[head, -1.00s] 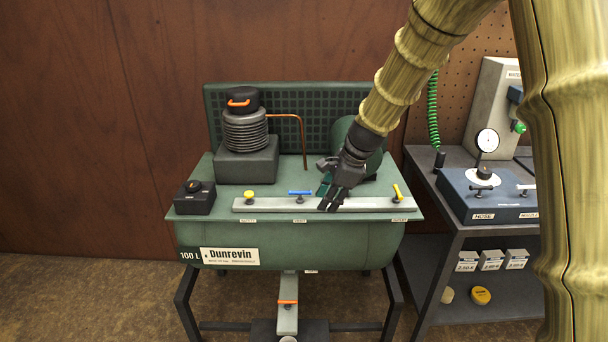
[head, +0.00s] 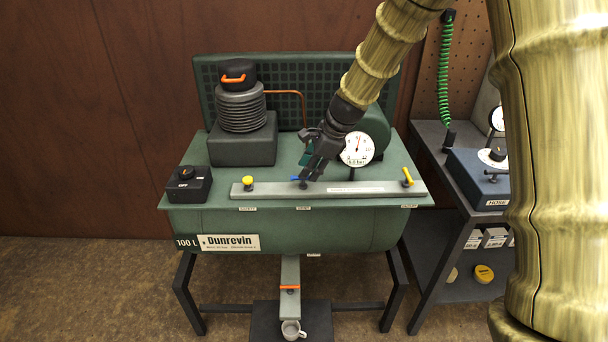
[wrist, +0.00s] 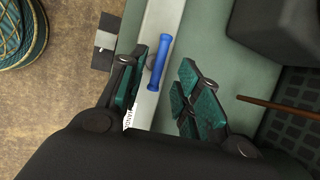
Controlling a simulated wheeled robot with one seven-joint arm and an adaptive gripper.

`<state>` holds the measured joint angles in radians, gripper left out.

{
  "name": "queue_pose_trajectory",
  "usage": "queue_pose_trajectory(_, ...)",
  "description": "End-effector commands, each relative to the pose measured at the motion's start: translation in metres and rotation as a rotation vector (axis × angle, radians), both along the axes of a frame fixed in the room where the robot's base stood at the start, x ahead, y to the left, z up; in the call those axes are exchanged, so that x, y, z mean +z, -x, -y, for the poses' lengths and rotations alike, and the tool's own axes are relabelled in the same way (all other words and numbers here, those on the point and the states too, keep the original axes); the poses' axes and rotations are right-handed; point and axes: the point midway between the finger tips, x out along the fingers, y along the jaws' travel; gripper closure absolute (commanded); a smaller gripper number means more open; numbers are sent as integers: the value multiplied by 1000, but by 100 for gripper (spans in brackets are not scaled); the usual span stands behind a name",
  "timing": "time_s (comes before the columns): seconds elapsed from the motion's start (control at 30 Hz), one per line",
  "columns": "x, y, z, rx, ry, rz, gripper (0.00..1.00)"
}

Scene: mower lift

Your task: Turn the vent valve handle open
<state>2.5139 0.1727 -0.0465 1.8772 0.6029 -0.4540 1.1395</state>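The vent valve handle is a blue bar on the pale rail (head: 350,189) along the front of the green tank's top. In the head view only its left end (head: 294,178) shows, the rest being behind my gripper (head: 306,180). In the wrist view the handle (wrist: 160,62) lies roughly along the rail, in the gap between the spread teal fingers of my gripper (wrist: 164,80). It is closer to the left finger. My gripper is open with nothing clamped; I cannot tell its exact height over the handle or whether a finger touches it.
A yellow knob (head: 248,182) and a yellow lever (head: 407,177) stand at the rail's ends. A black switch box (head: 188,185) and ribbed pump (head: 242,110) are left. A dark side bench (head: 440,150) stands right.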

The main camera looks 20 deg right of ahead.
Motion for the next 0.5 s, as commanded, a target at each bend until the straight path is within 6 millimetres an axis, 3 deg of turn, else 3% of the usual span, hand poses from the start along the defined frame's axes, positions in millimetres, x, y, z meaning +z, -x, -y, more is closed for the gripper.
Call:
queue_pose_trajectory(0.2, -24, -8, -10, 1, -1, 0, 67)
queue_pose_trajectory(0.5, -35, -12, -15, 3, 0, 0, 67)
